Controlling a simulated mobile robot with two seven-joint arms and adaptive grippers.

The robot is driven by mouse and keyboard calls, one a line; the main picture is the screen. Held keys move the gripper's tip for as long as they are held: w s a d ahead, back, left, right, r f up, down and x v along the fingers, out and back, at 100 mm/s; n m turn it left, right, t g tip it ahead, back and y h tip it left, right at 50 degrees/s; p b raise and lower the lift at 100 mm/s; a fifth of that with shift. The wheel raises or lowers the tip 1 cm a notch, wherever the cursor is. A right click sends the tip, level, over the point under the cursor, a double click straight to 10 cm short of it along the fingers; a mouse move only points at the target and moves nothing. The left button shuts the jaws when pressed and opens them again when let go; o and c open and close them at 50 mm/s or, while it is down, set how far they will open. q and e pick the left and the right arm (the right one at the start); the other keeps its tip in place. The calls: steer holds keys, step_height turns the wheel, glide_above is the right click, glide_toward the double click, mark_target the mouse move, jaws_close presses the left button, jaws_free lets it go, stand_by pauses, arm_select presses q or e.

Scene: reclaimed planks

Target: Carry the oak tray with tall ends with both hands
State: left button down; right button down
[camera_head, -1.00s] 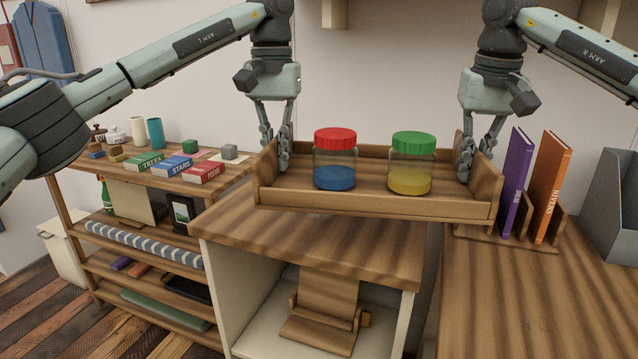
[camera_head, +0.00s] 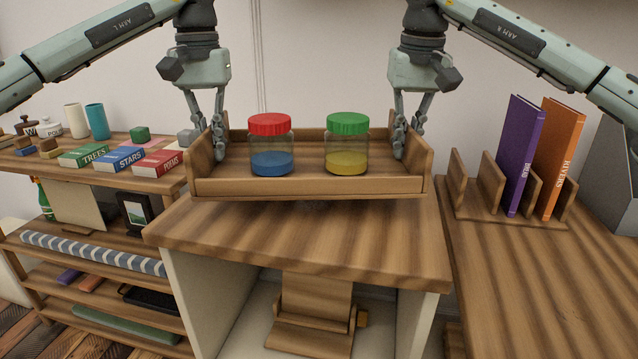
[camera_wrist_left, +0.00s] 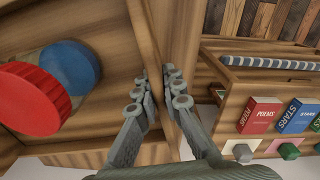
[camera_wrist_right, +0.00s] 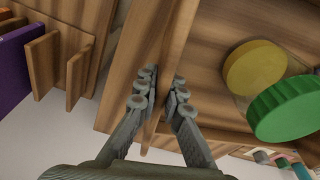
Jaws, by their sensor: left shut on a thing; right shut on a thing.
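The oak tray (camera_head: 310,187) with tall ends is held about level above a wooden cabinet top. On it stand a jar with a red lid and blue contents (camera_head: 271,145) and a jar with a green lid and yellow contents (camera_head: 346,145), both upright. My left gripper (camera_head: 219,150) is shut on the tray's left end wall; its fingers straddle that wall in the left wrist view (camera_wrist_left: 160,95). My right gripper (camera_head: 399,150) is shut on the right end wall, which also shows between its fingers in the right wrist view (camera_wrist_right: 159,95).
The cabinet top (camera_head: 300,240) below the tray is clear. To the right, a counter (camera_head: 540,290) bears a rack with a purple book (camera_head: 520,155) and an orange book (camera_head: 556,160). To the left, a shelf unit (camera_head: 160,186) holds several books, cups and blocks.

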mark_target(215, 164)
arm_select(q)
steer(key=shift+s+r, duration=0.15)
arm_select(e)
steer(key=shift+s+d+r, duration=0.1)
steer(key=shift+s+r, duration=0.05)
